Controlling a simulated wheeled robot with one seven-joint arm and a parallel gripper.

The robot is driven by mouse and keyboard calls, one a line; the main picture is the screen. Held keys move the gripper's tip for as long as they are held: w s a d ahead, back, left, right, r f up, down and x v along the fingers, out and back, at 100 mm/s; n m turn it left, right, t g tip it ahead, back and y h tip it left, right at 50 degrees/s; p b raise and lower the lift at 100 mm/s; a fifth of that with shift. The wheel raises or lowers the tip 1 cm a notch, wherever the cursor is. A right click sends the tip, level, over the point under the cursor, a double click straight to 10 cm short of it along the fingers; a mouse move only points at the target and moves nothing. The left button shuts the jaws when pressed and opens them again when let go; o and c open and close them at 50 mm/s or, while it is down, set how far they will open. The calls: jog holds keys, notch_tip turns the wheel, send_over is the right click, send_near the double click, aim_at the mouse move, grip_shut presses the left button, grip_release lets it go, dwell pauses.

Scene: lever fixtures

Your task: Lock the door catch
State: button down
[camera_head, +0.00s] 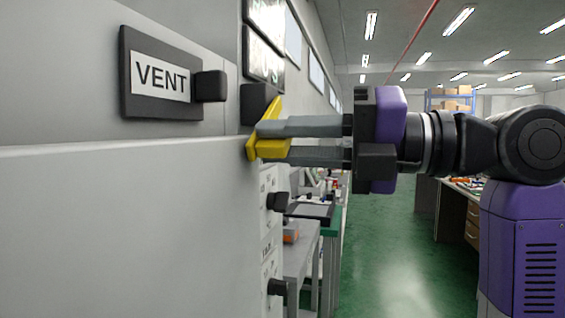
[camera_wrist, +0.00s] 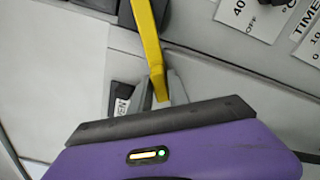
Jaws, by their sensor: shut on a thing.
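The door catch shows as a yellow lever (camera_head: 266,132) on the side face of the grey cabinet, beside a black mount (camera_head: 258,104). In the head view the lever slants, with its upper end leaning right. My gripper (camera_head: 268,140) reaches in from the right, its grey fingers shut on the yellow lever. In the wrist view the yellow lever (camera_wrist: 148,45) runs from the top edge down between my fingertips (camera_wrist: 158,92). The fingers hide part of the lever, and its pivot is not clear.
A VENT label plate (camera_head: 160,75) with a black block sits on the cabinet's near face. Black knobs (camera_head: 278,202) stick out below the lever. Labelled dial plates (camera_wrist: 255,15) are at the wrist view's upper right. A workbench (camera_head: 305,250) stands beyond; the green floor (camera_head: 385,260) is clear.

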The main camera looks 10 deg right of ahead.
jog(key=shift+w+d+f+n+b, duration=0.15)
jog(key=shift+w+f+n+b, duration=0.25)
jog(key=shift+f+n+b, duration=0.5)
jog(key=shift+r, duration=0.15)
jog(key=c, duration=1.4)
grip_release()
jog(key=shift+w, duration=0.1)
jog(key=shift+o, duration=0.2)
jog(key=shift+d, duration=0.1)
jog(key=v, duration=0.7)
jog(key=shift+d, duration=0.3)
